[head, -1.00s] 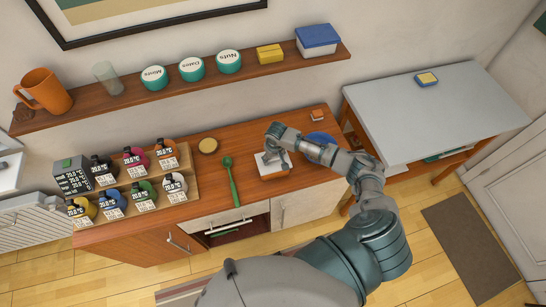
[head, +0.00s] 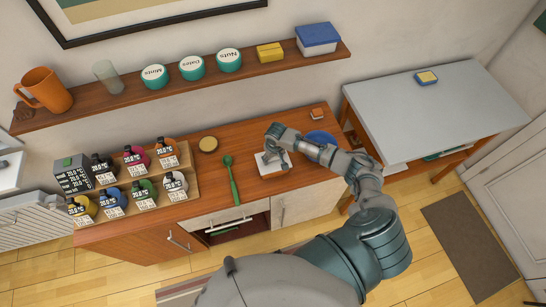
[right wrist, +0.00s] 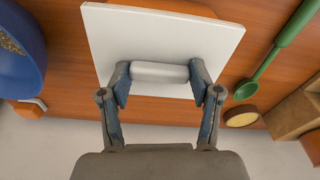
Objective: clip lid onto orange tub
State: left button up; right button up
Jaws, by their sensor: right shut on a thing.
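The lid is a flat white square with a rounded handle. In the right wrist view the lid (right wrist: 160,45) fills the upper middle, and my right gripper (right wrist: 160,74) is shut on its handle, one finger at each end. In the head view my right gripper (head: 281,151) is over the white lid (head: 264,165) on the counter. A thin orange edge of the tub (head: 277,175) shows under the lid; the rest is hidden. Whether the lid sits fully flush cannot be told. My left gripper is not in view.
A blue bowl (head: 318,138) stands right of the lid, partly behind my arm. A green spoon (head: 232,181) and a small round brown-rimmed dish (head: 208,144) lie to the left. A rack of labelled jars (head: 139,180) stands farther left. A small orange block (head: 318,113) is at the back.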

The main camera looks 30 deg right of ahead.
jog(key=shift+f, duration=0.4)
jog(key=o, duration=1)
jog(key=shift+o, duration=0.9)
jog(key=shift+r, duration=3.55)
